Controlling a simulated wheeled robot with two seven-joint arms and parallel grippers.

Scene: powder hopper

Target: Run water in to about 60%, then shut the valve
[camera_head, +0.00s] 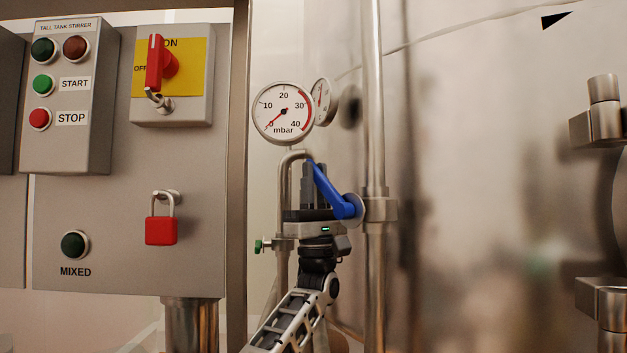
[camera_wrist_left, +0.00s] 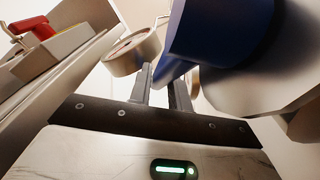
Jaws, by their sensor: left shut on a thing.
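The blue valve handle (camera_head: 332,192) sits on the vertical steel pipe in the head view, slanting from its pivot at lower right up to the left. My left gripper (camera_head: 314,176) is at the handle's upper end, fingers pointing up, shut on it. In the left wrist view the handle (camera_wrist_left: 222,30) looms large and dark blue by the fingertips (camera_wrist_left: 164,80); the exact contact is partly hidden. The round pressure gauge (camera_head: 284,112) in mbar stands above, its red needle near 0. The steel tank (camera_head: 480,180) fills the right side; no water shows. My right gripper is not in view.
A grey panel (camera_head: 110,255) at left carries a red rotary switch (camera_head: 158,62), a red padlock (camera_head: 161,230) and a dark MIXED lamp (camera_head: 75,244). A small green-handled tap (camera_head: 263,245) is left of my wrist. Steel fittings (camera_head: 604,122) jut out at far right.

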